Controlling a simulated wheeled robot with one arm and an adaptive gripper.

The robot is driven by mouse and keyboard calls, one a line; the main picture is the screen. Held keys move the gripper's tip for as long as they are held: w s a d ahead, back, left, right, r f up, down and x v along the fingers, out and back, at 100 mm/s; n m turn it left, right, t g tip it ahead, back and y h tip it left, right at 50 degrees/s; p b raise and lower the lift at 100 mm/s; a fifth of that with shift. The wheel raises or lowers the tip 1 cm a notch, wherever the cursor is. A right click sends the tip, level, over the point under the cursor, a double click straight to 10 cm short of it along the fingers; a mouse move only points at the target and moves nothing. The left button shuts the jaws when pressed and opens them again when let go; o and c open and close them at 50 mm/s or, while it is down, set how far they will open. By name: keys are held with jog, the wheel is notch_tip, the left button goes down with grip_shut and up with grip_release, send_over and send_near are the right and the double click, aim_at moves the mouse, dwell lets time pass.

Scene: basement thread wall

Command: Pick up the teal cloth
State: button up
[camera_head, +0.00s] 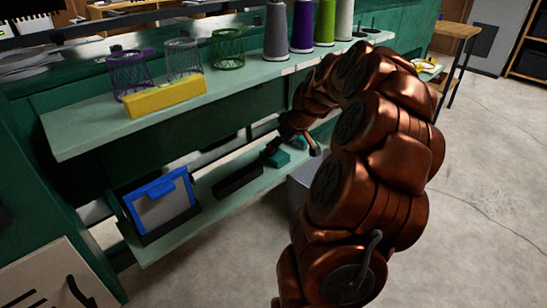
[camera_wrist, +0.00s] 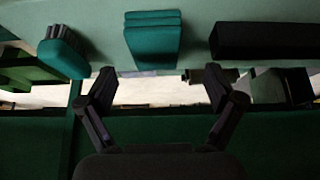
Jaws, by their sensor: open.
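The teal cloth (camera_wrist: 153,40) is a folded, layered stack on the pale green lower shelf. It sits near the top middle of the wrist view and also shows on the lower shelf in the head view (camera_head: 279,159). My gripper (camera_wrist: 160,80) is open and empty, its two dark fingers spread wide. In the wrist view the cloth lies beyond the fingertips, roughly centred between them, with no visible contact. In the head view my arm hides much of the area around the gripper.
A teal brush-like object (camera_wrist: 63,55) lies left of the cloth and a long black tray (camera_wrist: 262,41) right of it in the wrist view. A blue-framed clipboard-like object (camera_head: 163,203) stands on the lower shelf. The upper shelf (camera_head: 75,138) overhangs, holding a yellow block (camera_head: 165,95), wire baskets and thread cones.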

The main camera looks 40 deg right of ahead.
aim_at(275, 153)
jog(key=x, duration=0.1)
jog(key=b+x, duration=0.1)
jog(key=x, duration=0.3)
jog(key=shift+d, duration=0.25)
jog(key=shift+s, duration=0.1)
jog(key=shift+c, duration=0.2)
jog(key=c, duration=1.1)
jog(key=shift+r, duration=0.1)
jog(key=shift+r+p, duration=0.45)
jog(key=shift+r, duration=1.15)
jog(key=shift+s+r, duration=0.2)
jog(key=shift+s, duration=0.1)
jog(key=s+d+r+p, duration=0.1)
jog(key=s+d+p, duration=0.1)
jog(key=s, duration=1.3)
jog(key=shift+d, duration=0.15)
